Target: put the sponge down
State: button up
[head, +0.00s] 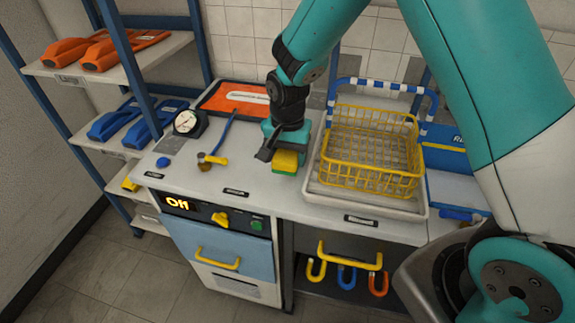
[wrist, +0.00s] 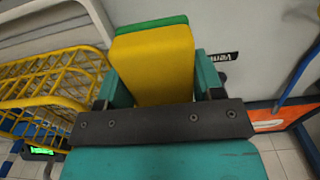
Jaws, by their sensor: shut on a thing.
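The sponge (head: 287,161) is a yellow block with a green layer. My gripper (head: 275,150) is shut on it over the worktop, left of the yellow wire basket. In the head view the green side faces down, close to the counter surface; I cannot tell whether it touches. In the wrist view the sponge (wrist: 153,62) sits between the two teal fingers of my gripper (wrist: 152,85), and its yellow face fills the middle.
The yellow wire basket (head: 371,150) stands in a white tray (head: 365,205) to the right. A gauge (head: 187,122), a brass valve fitting (head: 211,160) and an orange mat (head: 233,98) lie to the left. The counter front (head: 222,180) is clear.

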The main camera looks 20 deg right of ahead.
jog(key=shift+f, duration=2.25)
jog(key=shift+f, duration=0.2)
jog(key=o, duration=0.6)
jog(key=shift+r, duration=0.1)
notch_tip(320, 180, up, 12)
jog(key=shift+f+b, duration=0.1)
jog(key=shift+b, duration=0.6)
jog(key=s+a+r+n+y, duration=0.1)
jog(key=s+r+n, duration=0.3)
jog(key=s, duration=0.4)
jog(key=s+a+r+n+y, duration=0.1)
jog(key=s+r+n, duration=0.3)
jog(key=s, duration=0.4)
jog(key=s+a+r+n+y, duration=0.2)
jog(key=s+r+n, duration=0.3)
jog(key=s, duration=0.3)
jog(key=shift+s+a+n, duration=0.25)
jog(key=shift+s+n, duration=0.05)
jog(key=shift+n, duration=0.4)
